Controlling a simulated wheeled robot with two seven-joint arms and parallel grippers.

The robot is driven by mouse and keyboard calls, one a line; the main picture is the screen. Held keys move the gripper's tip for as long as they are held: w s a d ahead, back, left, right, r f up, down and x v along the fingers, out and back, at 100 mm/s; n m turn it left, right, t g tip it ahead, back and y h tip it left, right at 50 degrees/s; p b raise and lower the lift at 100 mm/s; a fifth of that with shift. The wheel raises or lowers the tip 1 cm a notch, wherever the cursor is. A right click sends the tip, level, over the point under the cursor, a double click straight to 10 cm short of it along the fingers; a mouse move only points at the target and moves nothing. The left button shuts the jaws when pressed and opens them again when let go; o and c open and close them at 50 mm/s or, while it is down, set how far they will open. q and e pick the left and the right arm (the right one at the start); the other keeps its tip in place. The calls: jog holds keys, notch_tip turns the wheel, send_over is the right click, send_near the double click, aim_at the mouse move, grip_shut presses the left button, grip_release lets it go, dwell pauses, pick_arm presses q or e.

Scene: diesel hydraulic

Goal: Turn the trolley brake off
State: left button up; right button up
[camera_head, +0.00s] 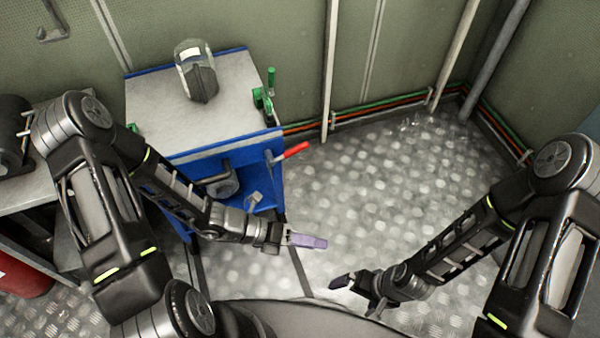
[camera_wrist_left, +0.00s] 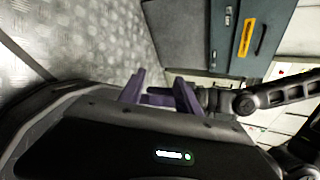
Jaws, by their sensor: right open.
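A blue trolley (camera_head: 275,178) with a grey top (camera_head: 150,108) stands left of centre in the head view. A lever with a red handle (camera_head: 292,153) sticks out to the right from its near right corner; I cannot tell whether this is the brake. My left gripper (camera_head: 308,241) has purple fingers and is in front of the trolley, below the red handle and apart from it. In the left wrist view its fingers (camera_wrist_left: 160,80) stand apart with nothing between their tips. My right gripper (camera_head: 356,284) is open and empty, low over the floor, right of the left one.
A clear container (camera_head: 196,72) stands on the trolley top. Green clamp-like parts (camera_head: 266,95) are at its right edge. A bench (camera_head: 40,185) and a red cylinder (camera_head: 22,278) are at left. Pipes line the wall. The metal floor (camera_head: 370,190) right of the trolley is clear.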

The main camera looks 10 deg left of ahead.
pick_arm(q)
jog(key=w+a+f+n+t+b, duration=0.1)
jog(key=w+a+n+t+b, duration=0.15)
jog(key=w+n+t, duration=0.4)
jog(key=n+t+y+b, duration=0.25)
jog(key=n+t, duration=0.45)
jog(key=n, duration=0.8)
send_near(293, 153)
jog(key=w, duration=0.1)
jog(key=w+d, duration=0.1)
jog(key=w+d+r, duration=0.1)
jog(key=shift+w+m+g+y, duration=0.15)
jog(key=shift+m+g+y, duration=0.1)
jog(key=shift+y, duration=0.1)
pick_arm(e)
notch_tip(293, 153, down, 8)
jog(key=shift+w+a+r, duration=0.15)
pick_arm(q)
jog(key=shift+f, duration=0.1)
jog(key=shift+w+d, duration=0.25)
jog(key=shift+w, duration=0.2)
jog(key=b+x, duration=0.1)
jog(key=x, duration=0.5)
jog(key=shift+f+b, duration=0.1)
jog(key=shift+b, duration=0.2)
jog(key=shift+w+d, duration=0.2)
jog(key=shift+w, duration=0.1)
pick_arm(e)
jog(key=shift+w+f, duration=0.1)
jog(key=shift+f, duration=0.85)
